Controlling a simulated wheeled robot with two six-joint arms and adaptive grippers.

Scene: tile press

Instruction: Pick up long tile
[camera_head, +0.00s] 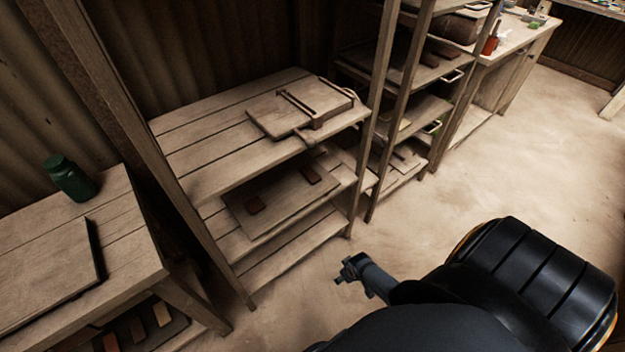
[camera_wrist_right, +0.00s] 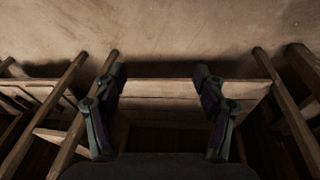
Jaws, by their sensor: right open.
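A wooden tile press (camera_head: 290,115) with metal bars lies on the top of a wooden shelf unit. Several longer tiles in brown and tan (camera_head: 137,331) lie on a dark tray under the left table, partly cut off by the frame; which is the long tile I cannot tell. My right gripper (camera_head: 350,268) is over the floor in front of the shelves, apart from all tiles. In the right wrist view it (camera_wrist_right: 160,78) is open and empty. My left gripper is not in view.
A green jar (camera_head: 68,178) and a flat board (camera_head: 45,275) are on the left table (camera_head: 140,255). A shelf rack (camera_head: 385,110) with trays stands right of the press, then a workbench (camera_head: 520,30). The sandy floor (camera_head: 530,150) at right is clear.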

